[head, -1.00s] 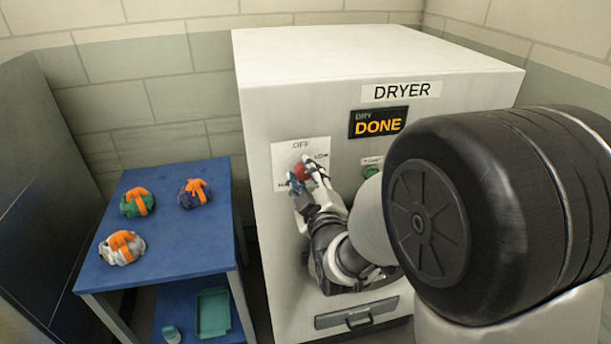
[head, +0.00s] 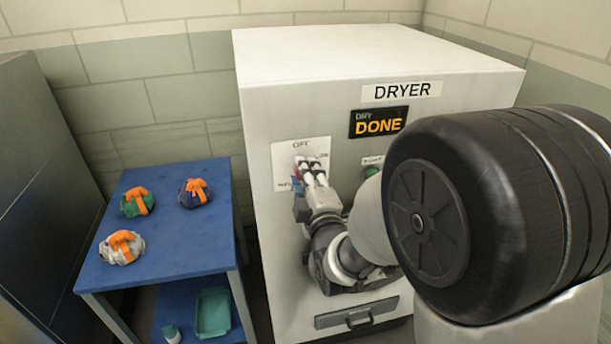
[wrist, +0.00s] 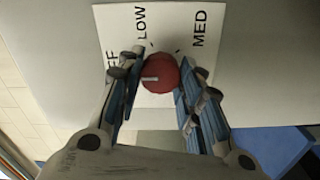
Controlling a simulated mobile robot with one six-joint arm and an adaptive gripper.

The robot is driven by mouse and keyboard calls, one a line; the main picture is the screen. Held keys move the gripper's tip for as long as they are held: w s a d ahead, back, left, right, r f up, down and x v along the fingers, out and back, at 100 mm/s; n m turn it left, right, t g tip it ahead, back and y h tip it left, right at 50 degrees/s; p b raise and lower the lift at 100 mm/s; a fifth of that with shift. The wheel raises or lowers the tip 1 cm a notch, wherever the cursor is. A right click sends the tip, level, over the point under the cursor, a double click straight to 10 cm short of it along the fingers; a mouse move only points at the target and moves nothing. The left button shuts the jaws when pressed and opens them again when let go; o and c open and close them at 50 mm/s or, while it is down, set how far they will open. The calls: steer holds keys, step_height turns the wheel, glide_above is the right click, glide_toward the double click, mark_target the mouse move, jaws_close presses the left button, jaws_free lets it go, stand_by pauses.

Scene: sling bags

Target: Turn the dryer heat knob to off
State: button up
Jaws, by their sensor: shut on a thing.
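The red heat knob (wrist: 160,68) is round, on a white label plate (head: 285,157) on the dryer front (head: 262,110). In the wrist view, its short white mark lies on the left side, toward the OFF lettering. OFF is partly hidden by a finger; LOW and MED show along the top. My gripper (wrist: 160,80) is shut on the knob, one finger on each side. In the head view, my gripper (head: 311,168) is against the plate and hides most of the knob.
A display (head: 378,122) reads DRY DONE, with a green button (head: 370,172) below, partly behind my arm. A blue table (head: 180,240) at left holds several orange-strapped bundles. A teal tray (head: 213,313) is on its lower shelf. A drawer handle (head: 357,318) is low on the dryer.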

steer(key=shift+r, duration=0.15)
steer(key=o, duration=1.1)
steer(key=shift+c, duration=0.2)
